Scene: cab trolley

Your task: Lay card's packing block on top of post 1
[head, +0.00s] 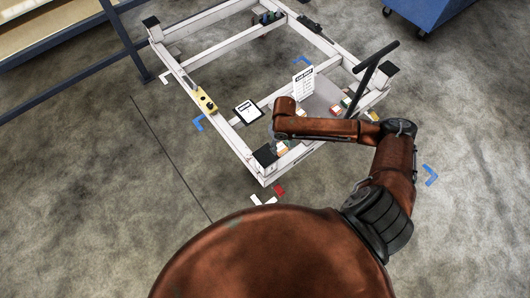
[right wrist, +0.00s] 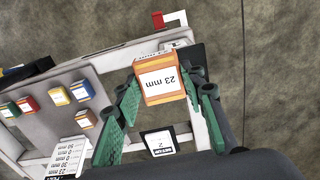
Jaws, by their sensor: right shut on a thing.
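In the head view my right gripper (head: 281,137) is just above and right of the near corner post (head: 265,156); the held block shows only in part there. The card (head: 303,84) stands upright on the trolley; in the wrist view the card (right wrist: 66,158) shows mm rows, partly cut off.
Several coloured blocks sit on a grey plate (right wrist: 42,125) left of the gripper. A dark-framed sign (head: 247,112) lies on the white trolley frame (head: 222,71). A black handle (head: 371,72) rises at the right. Red and white pieces lie on the floor near the corner.

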